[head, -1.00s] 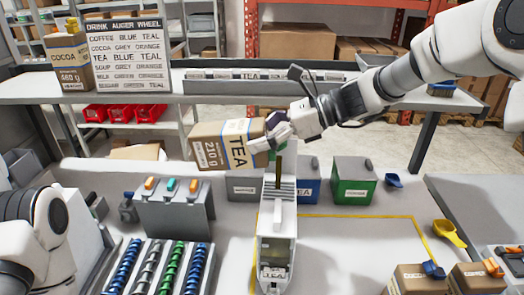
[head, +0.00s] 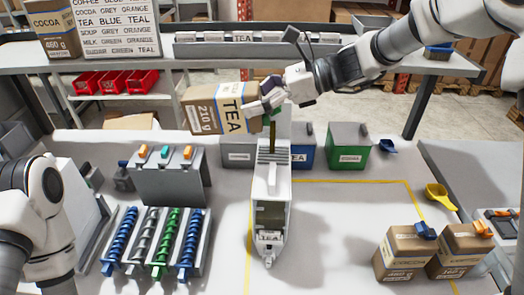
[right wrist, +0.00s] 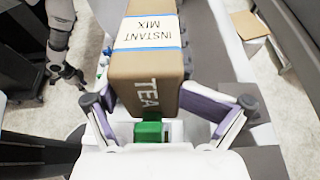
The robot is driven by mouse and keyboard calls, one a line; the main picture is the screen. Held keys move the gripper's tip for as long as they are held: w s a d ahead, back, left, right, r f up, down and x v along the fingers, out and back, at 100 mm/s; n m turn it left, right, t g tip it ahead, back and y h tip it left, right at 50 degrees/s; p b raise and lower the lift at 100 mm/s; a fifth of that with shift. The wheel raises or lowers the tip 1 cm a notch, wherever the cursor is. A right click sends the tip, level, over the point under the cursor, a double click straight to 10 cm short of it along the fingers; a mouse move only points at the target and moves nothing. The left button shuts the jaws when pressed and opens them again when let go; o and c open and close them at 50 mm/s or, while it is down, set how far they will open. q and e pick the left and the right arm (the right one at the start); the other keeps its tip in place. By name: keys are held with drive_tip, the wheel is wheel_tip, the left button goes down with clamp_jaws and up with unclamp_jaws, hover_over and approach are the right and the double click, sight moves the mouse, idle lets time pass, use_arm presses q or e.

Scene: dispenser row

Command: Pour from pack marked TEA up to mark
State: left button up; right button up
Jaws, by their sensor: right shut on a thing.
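My right gripper (head: 268,100) is shut on the brown TEA pack (head: 203,112), labelled 210 g, and holds it on its side above the dispenser. In the right wrist view the pack (right wrist: 148,70) sits between the two finger pads, with a green spout piece (right wrist: 148,132) near the palm. A narrow olive-brown strip (head: 274,143), looking like a falling stream, runs from the spout end to the top of the white dispenser (head: 269,182). The dispenser's front window (head: 269,214) has a TEA label below; its mark and level are too small to read. My left gripper (right wrist: 72,76) appears small in the right wrist view.
Grey, blue and green bins (head: 348,148) stand behind the dispenser. An auger rack (head: 155,245) is left of it. Two brown packs (head: 405,252) and a yellow scoop (head: 440,196) are at right. A sign (head: 115,28) and COCOA pack (head: 50,28) stand on the shelf.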

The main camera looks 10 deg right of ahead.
drive_tip(key=shift+s+d+f+t+y+b, duration=0.1)
drive_tip(key=shift+d+f+t+y+b, duration=0.15)
drive_tip(key=shift+y+b, duration=0.35)
drive_tip(key=shift+s+d+f+t+y+b, duration=0.15)
drive_tip(key=shift+f+y+b, duration=0.25)
drive_tip(key=shift+b, duration=0.35)
idle(3.5)
drive_tip(key=shift+d+y+b, duration=0.25)
drive_tip(key=shift+y+b, duration=0.35)
drive_tip(key=shift+b, duration=0.05)
idle(2.5)
